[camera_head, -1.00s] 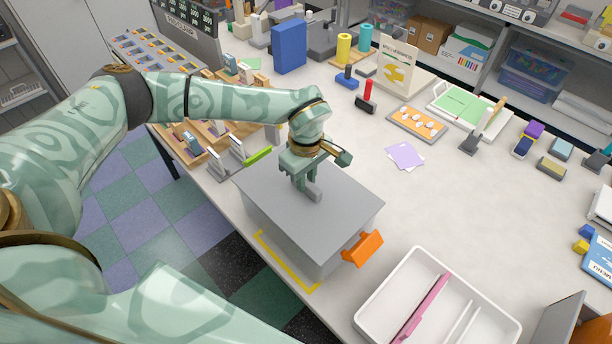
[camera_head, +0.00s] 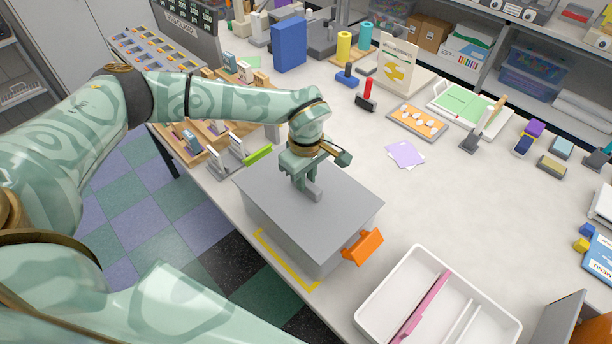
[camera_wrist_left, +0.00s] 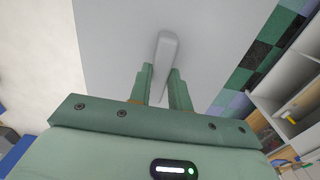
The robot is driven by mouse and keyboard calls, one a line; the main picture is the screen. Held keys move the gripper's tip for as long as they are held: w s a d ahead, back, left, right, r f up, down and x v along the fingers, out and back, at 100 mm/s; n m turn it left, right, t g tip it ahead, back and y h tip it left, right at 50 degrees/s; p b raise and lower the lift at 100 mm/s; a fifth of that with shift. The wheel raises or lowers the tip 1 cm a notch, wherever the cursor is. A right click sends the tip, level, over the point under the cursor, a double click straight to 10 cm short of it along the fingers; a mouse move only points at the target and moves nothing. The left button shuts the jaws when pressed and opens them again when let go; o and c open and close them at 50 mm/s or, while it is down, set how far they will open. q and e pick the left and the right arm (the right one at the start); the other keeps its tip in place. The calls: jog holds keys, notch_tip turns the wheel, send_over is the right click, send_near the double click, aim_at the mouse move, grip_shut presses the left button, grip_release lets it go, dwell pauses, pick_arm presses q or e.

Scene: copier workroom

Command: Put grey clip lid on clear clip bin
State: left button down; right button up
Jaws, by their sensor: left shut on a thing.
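The grey lid (camera_head: 335,205) is a flat slab with a raised bar handle (camera_head: 314,191) on top. It lies over a box-shaped bin (camera_head: 295,245) near the table's front edge; the bin's side looks grey, and I cannot tell if the lid is fully seated. An orange clip (camera_head: 362,248) sticks out at the bin's right end. My left gripper (camera_head: 305,186) is shut on the lid's handle. In the left wrist view the fingers (camera_wrist_left: 160,85) straddle the handle (camera_wrist_left: 165,55) above the lid (camera_wrist_left: 110,40). My right gripper is not in view.
A yellow tape line (camera_head: 287,262) runs along the bin's front side. A white divided tray (camera_head: 375,300) stands to the right near the edge. A lime-green bar (camera_head: 257,153) and wooden organisers lie left behind the bin.

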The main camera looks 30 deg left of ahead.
pick_arm(q)
jog(key=shift+f, duration=0.35)
jog(key=c, duration=0.9)
grip_release()
jog(key=shift+r, duration=0.1)
